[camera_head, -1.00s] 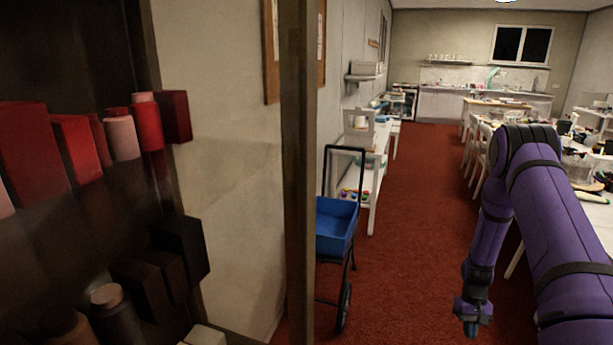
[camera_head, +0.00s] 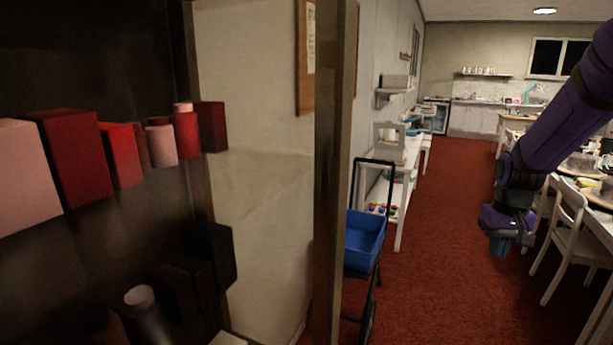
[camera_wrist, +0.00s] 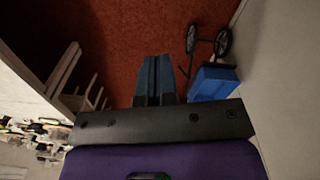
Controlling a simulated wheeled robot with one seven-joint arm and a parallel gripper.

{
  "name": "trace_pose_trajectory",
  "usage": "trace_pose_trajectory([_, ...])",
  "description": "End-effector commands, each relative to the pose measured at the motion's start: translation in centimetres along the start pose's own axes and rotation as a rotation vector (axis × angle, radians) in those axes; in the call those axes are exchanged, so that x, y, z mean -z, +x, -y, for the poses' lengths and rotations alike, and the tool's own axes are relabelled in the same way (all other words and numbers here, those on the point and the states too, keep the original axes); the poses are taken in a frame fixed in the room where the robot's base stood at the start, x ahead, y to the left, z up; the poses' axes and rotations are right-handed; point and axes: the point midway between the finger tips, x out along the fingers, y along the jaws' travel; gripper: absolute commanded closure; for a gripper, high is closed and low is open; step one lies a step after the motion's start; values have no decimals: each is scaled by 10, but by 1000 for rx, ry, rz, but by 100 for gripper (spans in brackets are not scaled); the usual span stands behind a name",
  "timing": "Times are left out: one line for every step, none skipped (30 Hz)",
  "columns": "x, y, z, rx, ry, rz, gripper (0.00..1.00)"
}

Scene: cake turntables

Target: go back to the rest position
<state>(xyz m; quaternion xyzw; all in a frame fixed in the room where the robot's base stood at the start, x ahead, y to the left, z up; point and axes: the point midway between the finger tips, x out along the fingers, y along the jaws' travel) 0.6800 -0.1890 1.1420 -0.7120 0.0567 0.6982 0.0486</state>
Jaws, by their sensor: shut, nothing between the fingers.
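My gripper (camera_head: 499,246) hangs at the end of my purple arm at the right of the head view, above the red carpet. Its blue fingers are together and hold nothing. In the wrist view the fingers (camera_wrist: 154,78) point over bare red carpet, and they touch nothing there.
A shelf with red and pink blocks (camera_head: 79,155) stands close at the left, beside a dark post (camera_head: 328,180). A blue cart (camera_head: 364,240) stands past the post. White chairs (camera_head: 568,235) and a cluttered table (camera_head: 602,215) are at the right. Red carpet (camera_head: 440,240) lies open between.

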Motion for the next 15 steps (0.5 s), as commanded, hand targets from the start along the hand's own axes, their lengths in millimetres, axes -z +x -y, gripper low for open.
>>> trace_pose_trajectory([-8,-18,7,1,-9,-25,100])
trace_pose_trajectory([-14,-26,10,1,-13,-36,100])
trace_pose_trajectory([-20,-37,15,2,-17,-52,100])
trace_pose_trajectory([-26,-46,18,2,-21,-64,100])
trace_pose_trajectory([-31,-53,22,3,-25,-75,100])
trace_pose_trajectory([-39,-63,26,4,-30,-90,100])
trace_pose_trajectory([-45,-71,29,5,-33,-101,100])
trace_pose_trajectory([-51,-78,32,5,-36,-113,100])
trace_pose_trajectory([-60,-87,36,6,-41,-128,100])
trace_pose_trajectory([-66,-94,39,7,-46,-141,100])
trace_pose_trajectory([-73,-100,41,8,-50,-152,100])
trace_pose_trajectory([-82,-108,45,10,-55,-166,100])
trace_pose_trajectory([-88,-114,47,11,-58,-178,100])
trace_pose_trajectory([-96,-120,50,12,-62,-189,100])
trace_pose_trajectory([-105,-127,53,13,-66,-204,100])
